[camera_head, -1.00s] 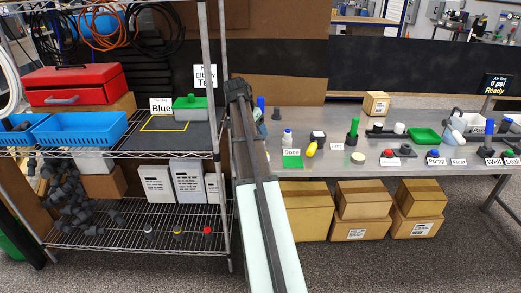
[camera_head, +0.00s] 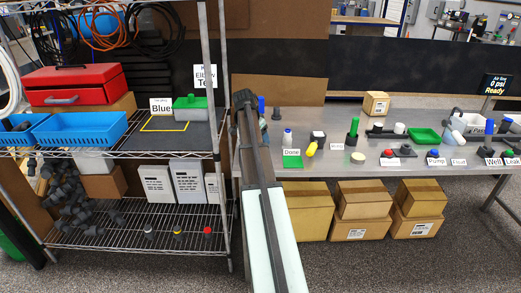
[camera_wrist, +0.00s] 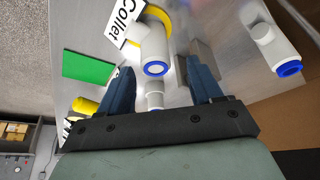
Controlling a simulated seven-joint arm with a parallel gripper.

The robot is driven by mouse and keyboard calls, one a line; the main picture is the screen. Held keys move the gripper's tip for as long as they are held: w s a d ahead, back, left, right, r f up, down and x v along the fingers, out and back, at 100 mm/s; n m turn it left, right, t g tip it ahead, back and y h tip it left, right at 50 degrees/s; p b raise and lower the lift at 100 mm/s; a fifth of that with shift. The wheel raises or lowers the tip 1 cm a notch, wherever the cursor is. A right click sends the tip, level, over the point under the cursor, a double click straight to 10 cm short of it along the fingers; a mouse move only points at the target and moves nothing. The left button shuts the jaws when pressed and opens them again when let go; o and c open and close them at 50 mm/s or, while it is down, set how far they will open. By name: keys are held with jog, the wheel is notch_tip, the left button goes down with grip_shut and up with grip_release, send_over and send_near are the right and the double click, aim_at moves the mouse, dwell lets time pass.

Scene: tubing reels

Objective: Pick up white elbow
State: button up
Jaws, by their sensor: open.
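In the wrist view my gripper (camera_wrist: 163,88) is open, its two dark blue fingers apart over the metal bench. A small white fitting (camera_wrist: 155,95) shows between the fingers, not gripped, its lower part hidden by the gripper body. A larger white fitting with a blue ring (camera_wrist: 153,48) lies just beyond the fingertips. Another white fitting with a side stub and blue ring (camera_wrist: 270,44) lies to the right. I cannot tell for sure which one is the white elbow. In the head view my arm hides this end of the bench.
A "Collet" label (camera_wrist: 125,20) stands beside the middle fitting, with a green pad (camera_wrist: 90,67) and yellow cylinder (camera_wrist: 85,105) to the left. In the head view a wire shelf (camera_head: 130,225) stands left of my arm. The bench (camera_head: 345,115) extends right with several labelled items.

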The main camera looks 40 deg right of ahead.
jog(key=shift+a+x, duration=0.15)
jog(key=shift+x, duration=1.1)
jog(key=shift+a+x, duration=0.2)
jog(key=shift+x, duration=1.05)
jog(key=shift+s+f, duration=0.15)
jog(key=shift+s, duration=0.05)
jog(key=c, duration=1.1)
jog(key=shift+c, duration=0.2)
